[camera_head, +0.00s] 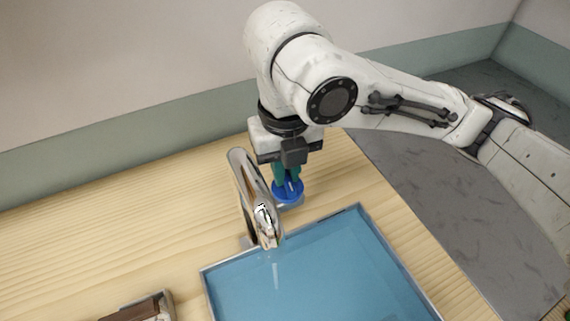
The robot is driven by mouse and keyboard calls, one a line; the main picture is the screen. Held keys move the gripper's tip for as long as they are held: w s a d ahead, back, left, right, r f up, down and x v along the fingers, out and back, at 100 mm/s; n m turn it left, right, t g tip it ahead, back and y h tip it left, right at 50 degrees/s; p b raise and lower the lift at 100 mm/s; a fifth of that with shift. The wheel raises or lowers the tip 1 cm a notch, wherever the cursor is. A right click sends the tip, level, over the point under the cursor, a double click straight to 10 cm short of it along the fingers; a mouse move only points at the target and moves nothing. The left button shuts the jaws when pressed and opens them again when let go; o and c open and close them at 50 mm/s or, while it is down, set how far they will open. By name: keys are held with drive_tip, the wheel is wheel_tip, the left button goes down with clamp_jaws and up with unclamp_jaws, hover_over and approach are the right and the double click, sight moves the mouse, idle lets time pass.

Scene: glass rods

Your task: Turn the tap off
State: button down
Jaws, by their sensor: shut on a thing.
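The tap's shiny metal spout (240,185) rises beside the basin and curves over its far edge. A thin pale streak, which looks like water, shows below the spout's end. The tap's round blue handle (288,192) sits on a grey base to the right of the spout. My gripper (287,178) points down onto the blue handle from above. Its green fingers are shut on the handle. The fingertips are partly hidden against the handle.
The basin (358,207) with a grey rim and blue inside fills the lower middle. A box with brown contents (140,309) stands at the lower left. The wooden worktop (110,240) is clear on the left. The worktop's edge runs down the right side.

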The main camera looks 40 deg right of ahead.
drive_tip(key=m, duration=0.2)
drive_tip(key=m+p, duration=0.1)
drive_tip(key=m, duration=0.1)
drive_tip(key=shift+s+d+r+p, duration=0.1)
drive_tip(key=shift+d+r+p, duration=0.05)
drive_tip(key=shift+p, duration=0.15)
drive_tip(key=m+p, duration=0.1)
drive_tip(key=m, duration=0.3)
drive_tip(key=shift+s+d+m+p, duration=0.15)
drive_tip(key=shift+m+p, duration=0.25)
drive_tip(key=m+p, duration=0.2)
drive_tip(key=m, duration=0.2)
drive_tip(key=shift+s, duration=0.2)
drive_tip(key=shift+s+m+p, duration=0.1)
drive_tip(key=shift+m+p, duration=0.7)
drive_tip(key=shift+m, duration=1)
drive_tip(key=c, duration=1.1)
unclamp_jaws()
wheel_tip(320, 180, up, 11)
drive_tip(key=shift+f+p, duration=0.2)
drive_tip(key=shift+p, duration=0.4)
